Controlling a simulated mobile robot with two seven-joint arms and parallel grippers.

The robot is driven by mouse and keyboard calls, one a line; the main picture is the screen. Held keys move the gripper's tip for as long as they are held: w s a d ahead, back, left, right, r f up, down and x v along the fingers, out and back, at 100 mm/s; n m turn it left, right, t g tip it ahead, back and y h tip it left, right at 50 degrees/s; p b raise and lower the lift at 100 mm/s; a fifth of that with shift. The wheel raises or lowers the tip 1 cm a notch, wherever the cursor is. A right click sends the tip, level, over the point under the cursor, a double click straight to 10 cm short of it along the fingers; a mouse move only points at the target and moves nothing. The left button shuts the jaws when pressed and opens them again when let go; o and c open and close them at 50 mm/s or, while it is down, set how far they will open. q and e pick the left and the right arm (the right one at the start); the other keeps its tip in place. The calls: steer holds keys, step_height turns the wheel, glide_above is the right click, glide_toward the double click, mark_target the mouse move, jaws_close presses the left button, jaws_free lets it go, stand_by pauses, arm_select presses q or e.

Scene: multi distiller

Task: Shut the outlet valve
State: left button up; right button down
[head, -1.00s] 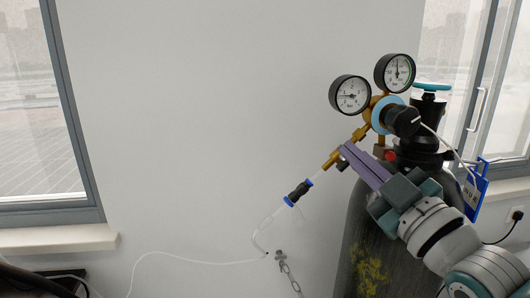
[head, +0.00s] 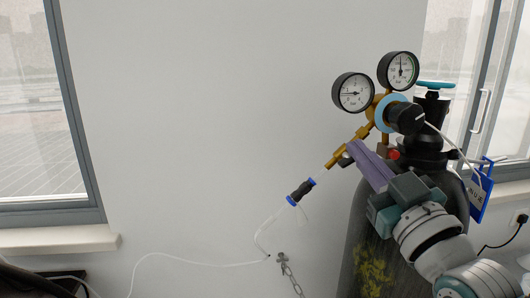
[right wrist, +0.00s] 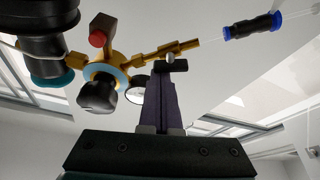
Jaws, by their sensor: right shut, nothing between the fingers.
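The outlet valve (head: 345,160) is a small dark knob on the brass outlet stem (head: 335,156) of the gas regulator. It also shows in the right wrist view (right wrist: 178,66), just beyond my fingertips. My right gripper (head: 354,148) has purple fingers pressed together with nothing between them. The fingertips are right beside the knob; I cannot tell whether they touch it. In the right wrist view my right gripper (right wrist: 161,78) points at the knob and stem from below. My left gripper is not in view.
The regulator carries two gauges (head: 353,93) and a large black knob (head: 406,118), above the dark cylinder (head: 372,240). A thin hose with a black-and-blue connector (head: 300,192) hangs from the outlet. A blue tag (head: 479,190) hangs at the right. A chain (head: 288,272) hangs on the wall.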

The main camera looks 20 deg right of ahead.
steer(key=m+g+h, duration=0.1)
steer(key=m+h, duration=0.1)
steer(key=m, duration=0.3)
steer(key=f+m+h, duration=0.1)
steer(key=m+h, duration=0.1)
steer(key=m, duration=0.3)
steer(key=d+m+g+h, duration=0.1)
steer(key=m+h, duration=0.1)
steer(key=m, duration=0.3)
steer(key=shift+s+f+m+g+h, duration=0.1)
steer(key=shift+f+m+g+h, duration=0.1)
steer(key=shift+m+g+h, duration=0.1)
stand_by(0.9)
